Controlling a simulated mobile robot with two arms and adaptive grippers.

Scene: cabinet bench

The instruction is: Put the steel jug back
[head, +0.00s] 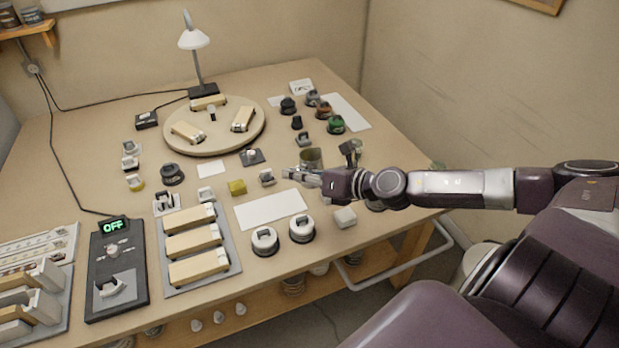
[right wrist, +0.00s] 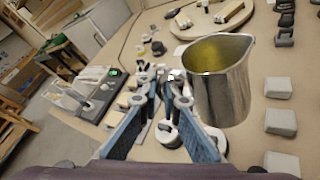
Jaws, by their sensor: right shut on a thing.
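The steel jug (right wrist: 220,85) is a shiny metal pitcher with a pouring lip and a yellowish inside; it looks close to upright in the right wrist view. I cannot tell whether the jug's base touches the bench. My left gripper is not in view.
Beside my arm are a white sheet (head: 270,208), two white-topped round items (head: 265,241) and a pale block (head: 345,217). A round wooden board (head: 180,142) and a lamp (head: 194,40) stand at the back. Dark and coloured pots (head: 336,125) stand at the back right.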

